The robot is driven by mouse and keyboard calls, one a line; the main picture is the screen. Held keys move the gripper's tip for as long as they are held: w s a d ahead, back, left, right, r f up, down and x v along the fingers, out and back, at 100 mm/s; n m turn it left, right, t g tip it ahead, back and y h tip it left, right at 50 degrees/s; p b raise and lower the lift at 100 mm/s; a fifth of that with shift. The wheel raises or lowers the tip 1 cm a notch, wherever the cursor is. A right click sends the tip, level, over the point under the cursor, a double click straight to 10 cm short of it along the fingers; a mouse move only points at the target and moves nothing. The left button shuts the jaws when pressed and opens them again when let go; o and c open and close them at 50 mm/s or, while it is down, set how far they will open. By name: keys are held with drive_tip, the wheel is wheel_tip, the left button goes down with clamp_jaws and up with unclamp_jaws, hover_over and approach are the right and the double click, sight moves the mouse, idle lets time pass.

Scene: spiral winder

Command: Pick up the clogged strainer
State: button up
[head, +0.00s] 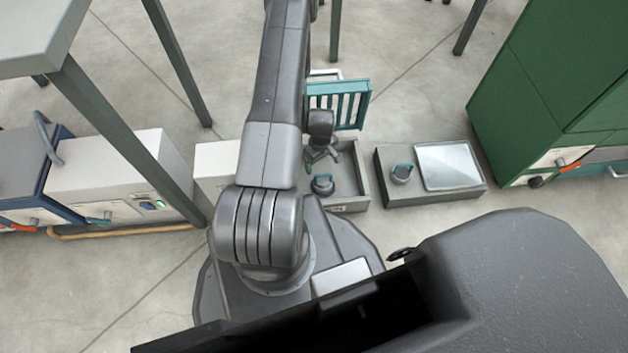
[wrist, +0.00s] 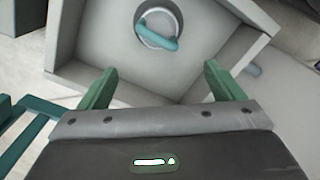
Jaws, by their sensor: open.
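A round grey strainer with a teal handle (head: 322,187) sits inside an open grey box (head: 362,175). In the wrist view the strainer (wrist: 158,24) lies on the box floor, beyond my fingertips, with its handle across its top. A second, similar round piece with a teal handle (head: 401,175) stands on a grey block to the right. I cannot tell from the surfaces which is clogged. My gripper (head: 322,153) is over the box, open and empty. In the wrist view its two green fingers (wrist: 157,82) are spread wide, apart from the strainer.
A teal slatted rack (head: 341,102) stands at the box's far side. The grey block (head: 435,197) carries a shiny metal plate (head: 448,166). A green cabinet (head: 535,95) is at right. White and blue machines (head: 115,172) and a table leg (head: 125,140) are at left.

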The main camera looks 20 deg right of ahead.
drive_tip(key=b, duration=0.2)
hover_over(320, 179)
drive_tip(key=f, duration=0.8)
drive_tip(key=shift+s+f, duration=0.1)
drive_tip(key=shift+s, duration=0.15)
drive_tip(key=shift+w+f+b, duration=0.15)
drive_tip(key=shift+f+b, duration=1.35)
drive_tip(key=shift+f, duration=1.2)
drive_tip(key=shift+c, duration=0.2)
drive_tip(key=c, duration=1.1)
